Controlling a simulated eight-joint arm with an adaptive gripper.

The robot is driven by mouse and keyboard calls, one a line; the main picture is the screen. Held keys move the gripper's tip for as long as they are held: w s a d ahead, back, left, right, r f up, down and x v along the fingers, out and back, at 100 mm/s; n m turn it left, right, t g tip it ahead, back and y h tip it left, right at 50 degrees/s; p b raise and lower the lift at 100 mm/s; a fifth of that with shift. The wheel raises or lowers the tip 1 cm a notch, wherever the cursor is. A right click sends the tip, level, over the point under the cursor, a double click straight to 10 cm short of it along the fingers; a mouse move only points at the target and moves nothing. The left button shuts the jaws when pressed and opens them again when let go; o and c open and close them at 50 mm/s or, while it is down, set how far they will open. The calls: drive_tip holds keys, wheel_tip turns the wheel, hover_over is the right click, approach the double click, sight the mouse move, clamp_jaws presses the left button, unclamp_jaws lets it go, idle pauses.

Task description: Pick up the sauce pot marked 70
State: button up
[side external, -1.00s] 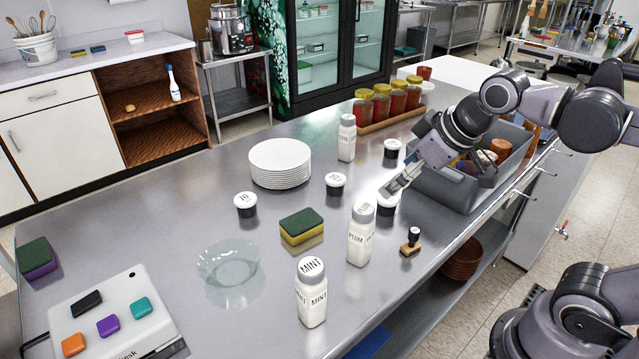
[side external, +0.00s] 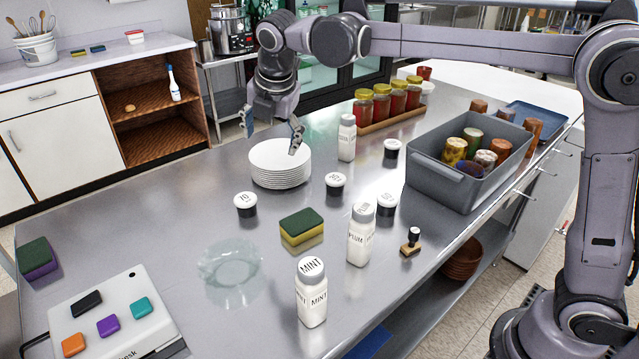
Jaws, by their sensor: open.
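Several small black sauce pots with white lids stand on the steel counter. The mark on the left pot (side external: 245,204) is small and looks like 70 or 10. Another pot (side external: 335,184) stands right of the plate stack, one (side external: 387,204) behind the plum bottle, and one (side external: 392,149) farther back; I cannot read their marks surely. My gripper (side external: 271,139) points down, open and empty, above and at the back of the plate stack. It is up and behind the left pot, apart from it.
The white plate stack (side external: 280,172) stands between my gripper and the left pot. A green-yellow sponge (side external: 302,229), clear bowl (side external: 230,268), plum bottle (side external: 360,240) and mint bottle (side external: 311,295) stand nearer. A grey bin (side external: 435,182) of cans is at right.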

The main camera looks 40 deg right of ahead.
drive_tip(key=w+a+f+n, duration=0.4)
drive_tip(key=w+a+n, duration=0.1)
drive_tip(key=a+n, duration=0.1)
approach(245, 200)
drive_tip(key=shift+n+h, duration=0.3)
drive_tip(key=x, duration=0.3)
drive_tip(key=a+x, duration=0.1)
drive_tip(key=x, duration=0.1)
drive_tip(key=shift+w+f, duration=0.25)
drive_tip(key=shift+w, duration=0.05)
drive_tip(key=shift+s+d+x, duration=0.1)
drive_tip(key=shift+d+x, duration=0.05)
drive_tip(key=shift+x, duration=1.2)
drive_tip(key=shift+s+d+x, duration=0.1)
drive_tip(key=shift+d+x, duration=0.05)
drive_tip(key=shift+x, duration=1.2)
drive_tip(key=c, duration=1.3)
